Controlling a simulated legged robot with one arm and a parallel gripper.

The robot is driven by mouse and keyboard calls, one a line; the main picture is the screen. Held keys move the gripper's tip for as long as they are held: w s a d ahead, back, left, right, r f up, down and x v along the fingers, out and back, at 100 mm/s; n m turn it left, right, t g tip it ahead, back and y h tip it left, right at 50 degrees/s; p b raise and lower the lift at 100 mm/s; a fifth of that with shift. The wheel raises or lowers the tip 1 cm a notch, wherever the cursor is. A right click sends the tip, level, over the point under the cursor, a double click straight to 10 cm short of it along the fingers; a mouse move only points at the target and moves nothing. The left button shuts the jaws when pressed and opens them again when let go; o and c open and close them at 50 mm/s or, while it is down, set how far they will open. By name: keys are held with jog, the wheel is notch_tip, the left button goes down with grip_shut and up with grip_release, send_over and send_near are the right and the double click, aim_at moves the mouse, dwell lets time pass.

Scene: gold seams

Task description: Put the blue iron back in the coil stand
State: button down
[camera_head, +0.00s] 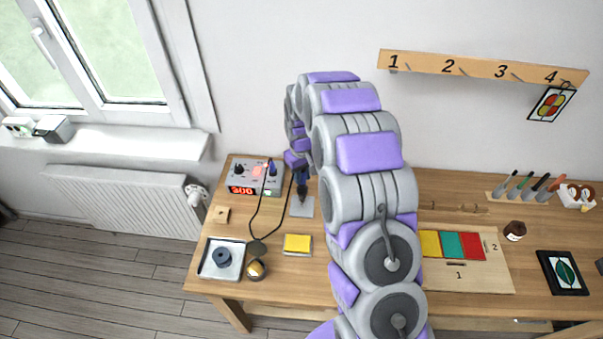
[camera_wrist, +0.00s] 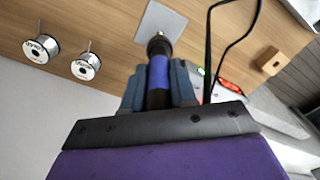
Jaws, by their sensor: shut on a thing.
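My gripper (camera_wrist: 158,88) is shut on the blue iron (camera_wrist: 159,72), with a jaw on each side of its handle. In the head view the blue iron (camera_head: 302,184) points down below my wrist, partly hidden by my arm. A grey plate (camera_wrist: 164,22) lies beyond the iron's far end; it also shows in the head view (camera_head: 303,208). It looks like the base of the coil stand. A dark round part with a metallic rim (camera_wrist: 158,43) shows at the iron's far end; I cannot tell whether it is the iron or the coil.
The station (camera_head: 255,177) with a red 300 display stands left of the iron. A black cable (camera_wrist: 208,45) loops beside the iron. A yellow sponge (camera_head: 297,244), brass-filled pot (camera_head: 257,270) and white tray (camera_head: 209,268) lie nearer. Two spools (camera_wrist: 86,66) stand near my gripper.

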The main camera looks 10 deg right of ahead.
jog(key=shift+c, duration=1.7)
grip_release()
jog(key=shift+r, duration=0.1)
jog(key=shift+r+p, duration=1)
jog(key=shift+r, duration=2.4)
